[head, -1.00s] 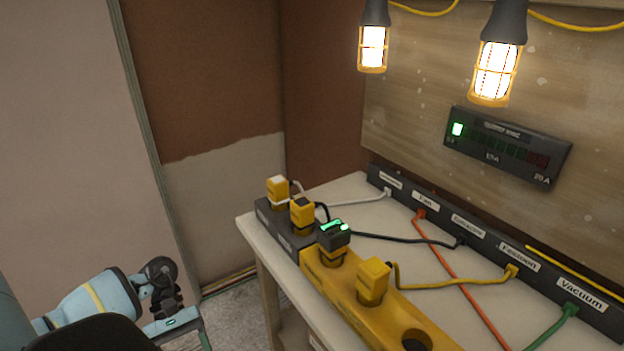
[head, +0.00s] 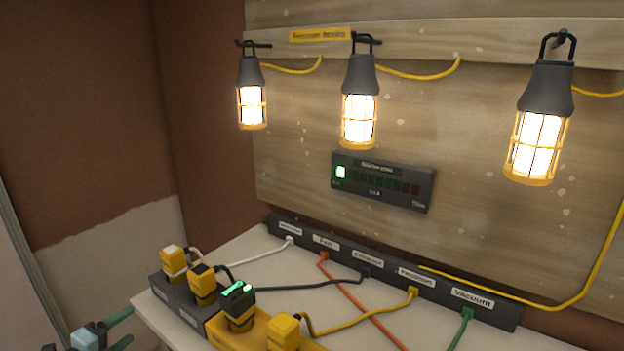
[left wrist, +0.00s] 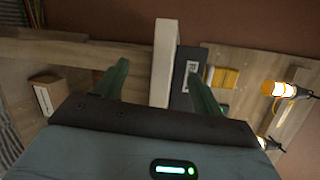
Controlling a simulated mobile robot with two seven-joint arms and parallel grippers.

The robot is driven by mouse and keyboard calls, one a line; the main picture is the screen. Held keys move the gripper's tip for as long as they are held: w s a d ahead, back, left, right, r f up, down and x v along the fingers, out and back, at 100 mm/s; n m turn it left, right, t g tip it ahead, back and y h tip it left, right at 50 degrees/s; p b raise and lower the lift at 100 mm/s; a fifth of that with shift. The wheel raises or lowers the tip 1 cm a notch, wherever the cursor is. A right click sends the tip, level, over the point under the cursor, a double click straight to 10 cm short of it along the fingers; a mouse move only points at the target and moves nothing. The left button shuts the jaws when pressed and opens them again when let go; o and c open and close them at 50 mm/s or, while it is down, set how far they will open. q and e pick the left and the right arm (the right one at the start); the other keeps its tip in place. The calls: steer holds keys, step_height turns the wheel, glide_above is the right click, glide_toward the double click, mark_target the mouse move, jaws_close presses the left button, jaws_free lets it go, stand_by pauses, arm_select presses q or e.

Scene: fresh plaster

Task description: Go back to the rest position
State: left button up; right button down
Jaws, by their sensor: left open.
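My left gripper (head: 122,328) shows at the lower left edge of the head view, beside the left end of the white workbench (head: 252,246). Its green fingers are apart with nothing between them. In the left wrist view the two fingers of the left gripper (left wrist: 158,74) also stand apart, with the bench's edge beyond them. My right gripper is in neither view.
A grey and yellow socket strip (head: 232,329) with several yellow plugs stands on the bench. Coloured cables run to a labelled dark rail (head: 330,259). Lit caged lamps (head: 359,120) hang above, near a load meter (head: 382,183).

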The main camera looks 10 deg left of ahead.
arm_select(q)
steer(key=s+a+f+n+g+y, duration=0.2)
steer(key=a+f+n+g+y, duration=0.35)
steer(key=n, duration=0.75)
steer(key=s+d+f+n+g+h, duration=0.15)
steer(key=s+d+f+h, duration=0.25)
steer(key=s+d+f, duration=1.3)
steer(key=s+d+r+n+g+h, duration=0.15)
steer(key=s+d+n, duration=0.35)
steer(key=s+d, duration=1.5)
steer(key=w+d+r+t+p, duration=0.1)
steer(key=w+d+r+p, duration=0.1)
steer(key=w+r+p, duration=0.3)
step_height(320, 180, up, 2)
steer(key=shift+w+r+h+p, duration=0.1)
steer(key=shift+w+h+p, duration=0.2)
steer(key=shift+w, duration=0.05)
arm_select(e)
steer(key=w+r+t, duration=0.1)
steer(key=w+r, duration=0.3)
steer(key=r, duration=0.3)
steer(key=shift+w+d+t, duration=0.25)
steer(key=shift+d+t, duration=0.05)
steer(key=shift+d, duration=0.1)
arm_select(q)
steer(key=shift+m+t, duration=0.25)
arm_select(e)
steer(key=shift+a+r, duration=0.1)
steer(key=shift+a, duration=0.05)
